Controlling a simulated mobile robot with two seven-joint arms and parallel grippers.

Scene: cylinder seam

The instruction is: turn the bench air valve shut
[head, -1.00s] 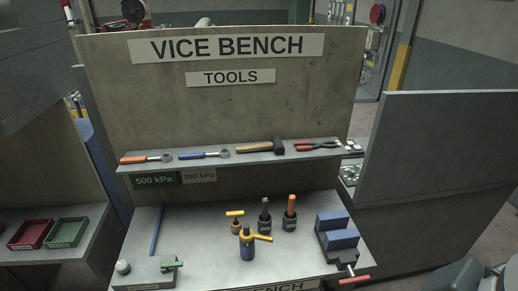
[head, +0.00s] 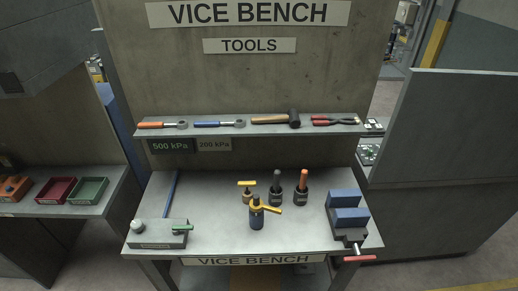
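On the bench top (head: 215,240) at the front left is a grey block (head: 158,240) with a green lever (head: 182,227) lying crosswise, a pale round knob or gauge (head: 138,226) and a blue rod or line (head: 170,193) running back from it. I cannot tell for certain that this is the air valve. In the middle stand a dark blue cylinder with a yellow handle (head: 257,218) pointing right and a small brass piece with a yellow T-handle (head: 247,192). Neither gripper is in view.
A shelf (head: 220,130) above holds wrenches, a hammer and pliers. Signs read 500 kPa (head: 170,146) and 200 kPa (head: 213,144). Two dark holders stand mid-bench; a blue-jawed vice (head: 348,215) is at the right. A grey partition (head: 450,150) stands on the right, bins on the left.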

